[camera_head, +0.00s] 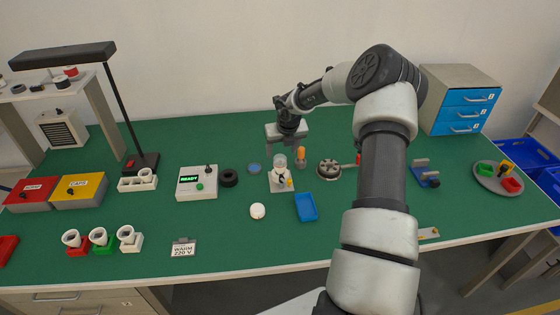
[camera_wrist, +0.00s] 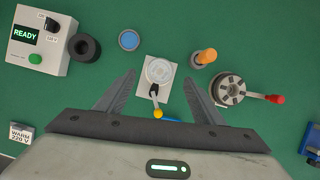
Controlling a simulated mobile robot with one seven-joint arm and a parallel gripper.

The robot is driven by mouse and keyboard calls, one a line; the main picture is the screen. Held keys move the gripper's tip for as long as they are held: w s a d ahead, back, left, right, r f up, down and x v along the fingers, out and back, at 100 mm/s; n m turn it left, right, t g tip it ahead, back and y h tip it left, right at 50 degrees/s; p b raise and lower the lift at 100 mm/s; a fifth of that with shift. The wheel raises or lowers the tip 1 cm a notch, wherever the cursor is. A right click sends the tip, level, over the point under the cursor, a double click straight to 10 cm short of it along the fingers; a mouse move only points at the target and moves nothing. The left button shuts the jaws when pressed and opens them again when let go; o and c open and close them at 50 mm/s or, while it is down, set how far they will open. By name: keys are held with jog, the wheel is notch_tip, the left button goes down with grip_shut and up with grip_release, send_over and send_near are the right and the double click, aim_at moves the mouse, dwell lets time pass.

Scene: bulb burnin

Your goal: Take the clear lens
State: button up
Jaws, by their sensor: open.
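A clear round piece that looks like the clear lens (camera_wrist: 160,71) sits on a small white stand (camera_wrist: 148,100) with a black lever and yellow knob. In the head view the clear piece (camera_head: 280,161) shows on the same stand (camera_head: 276,185), below my gripper (camera_head: 285,147). In the wrist view my gripper (camera_wrist: 159,80) is open, with one finger on each side of the stand and the clear piece between the tips. The fingers look apart from it and hold nothing. The height between them is hard to tell.
A blue disc (camera_wrist: 129,40) and black ring (camera_wrist: 84,48) lie left of the stand. An orange-topped post (camera_wrist: 206,56) and a round metal fixture with a red-tipped handle (camera_wrist: 229,89) stand right. A blue tray (camera_head: 306,207) and white disc (camera_head: 257,211) lie in front.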

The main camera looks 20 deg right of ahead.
aim_at(280, 158)
jog(key=x, duration=0.5)
jog(key=shift+w+f, duration=0.1)
jog(key=shift+f, duration=0.2)
jog(key=shift+c, duration=0.2)
jog(key=c, duration=1.1)
